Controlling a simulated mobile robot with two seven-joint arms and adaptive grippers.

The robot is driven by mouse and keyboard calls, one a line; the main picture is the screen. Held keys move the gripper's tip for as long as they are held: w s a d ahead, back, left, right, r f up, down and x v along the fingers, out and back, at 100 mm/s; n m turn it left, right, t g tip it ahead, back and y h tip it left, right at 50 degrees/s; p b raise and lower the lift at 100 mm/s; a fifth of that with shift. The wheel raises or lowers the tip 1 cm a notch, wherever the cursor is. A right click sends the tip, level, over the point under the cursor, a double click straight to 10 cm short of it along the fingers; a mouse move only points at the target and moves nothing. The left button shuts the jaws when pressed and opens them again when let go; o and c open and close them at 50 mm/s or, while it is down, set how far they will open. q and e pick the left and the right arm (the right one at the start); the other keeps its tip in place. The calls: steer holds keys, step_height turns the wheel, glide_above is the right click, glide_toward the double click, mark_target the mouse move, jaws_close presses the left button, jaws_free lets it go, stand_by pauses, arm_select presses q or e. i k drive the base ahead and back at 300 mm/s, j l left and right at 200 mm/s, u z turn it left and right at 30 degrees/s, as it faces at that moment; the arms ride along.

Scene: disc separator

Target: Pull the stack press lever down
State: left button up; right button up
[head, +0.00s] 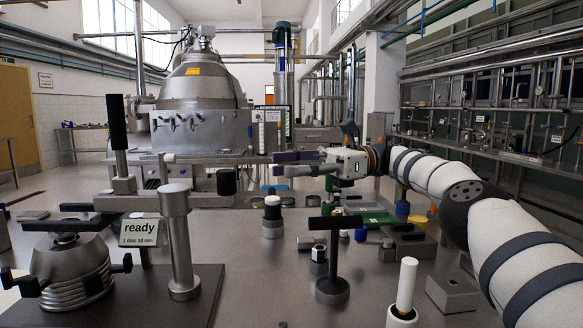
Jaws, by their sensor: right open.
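The lever, with a black grip (117,122), stands upright at the left. Its lower end meets a grey block (123,185) behind the disc stack (70,268), so I take it as the stack press lever. A dark bar lies across below the block. My right gripper (279,164) reaches in from the right at mid-picture, its dark finger pads pointing left. It is open and empty, well to the right of the lever and not touching it. My left gripper is not in view.
A black T-handle (333,255) and a white-topped peg (405,288) stand at the front. Several small parts crowd the table's right half. A large separator (200,85) stands behind.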

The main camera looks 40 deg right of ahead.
mark_target(124, 183)
steer(key=k, duration=1)
